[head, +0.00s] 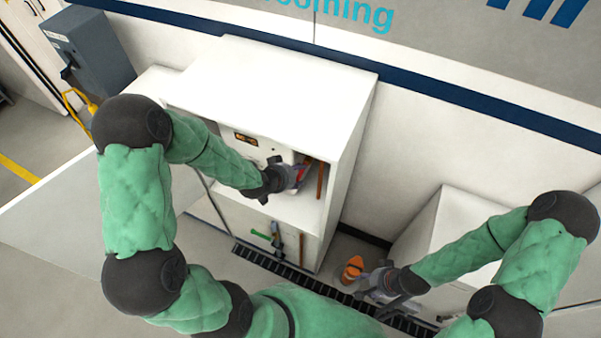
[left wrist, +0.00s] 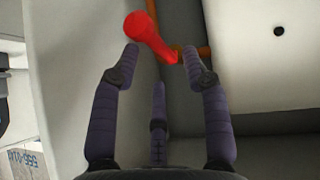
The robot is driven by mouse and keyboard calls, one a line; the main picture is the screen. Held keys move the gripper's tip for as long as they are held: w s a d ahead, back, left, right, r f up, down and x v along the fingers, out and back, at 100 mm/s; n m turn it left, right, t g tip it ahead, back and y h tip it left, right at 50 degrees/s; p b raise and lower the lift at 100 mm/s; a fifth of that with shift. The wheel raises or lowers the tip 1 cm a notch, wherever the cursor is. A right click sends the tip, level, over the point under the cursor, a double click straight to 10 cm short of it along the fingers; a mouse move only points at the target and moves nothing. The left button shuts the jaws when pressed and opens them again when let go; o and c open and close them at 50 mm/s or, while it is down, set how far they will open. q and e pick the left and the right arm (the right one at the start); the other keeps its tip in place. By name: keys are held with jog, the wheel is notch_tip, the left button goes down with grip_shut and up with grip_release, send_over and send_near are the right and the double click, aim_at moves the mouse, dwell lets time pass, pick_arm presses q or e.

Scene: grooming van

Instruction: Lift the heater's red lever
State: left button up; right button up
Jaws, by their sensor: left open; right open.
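The red lever (left wrist: 150,35) shows in the left wrist view as a red rod with a rounded end, near an orange pipe (left wrist: 205,52). My left gripper (left wrist: 160,55) is open, with the lever lying between and just beyond its fingertips; I cannot tell whether they touch it. In the head view my left gripper (head: 292,177) reaches into the open front of the white cabinet (head: 275,75), beside the white heater (head: 245,142). Only a little of the lever shows there. My right gripper (head: 378,284) is open and empty, low in front, near the orange cone-like object.
The cabinet's side walls and top close in around my left gripper. An orange object (head: 352,270) stands on the floor by a dark grate (head: 300,278). A white cabinet (head: 455,215) stands at the right. A grey box (head: 90,50) is at the upper left.

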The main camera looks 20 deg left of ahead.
pick_arm(q)
jog(key=v, duration=0.7)
jog(key=shift+s, duration=0.25)
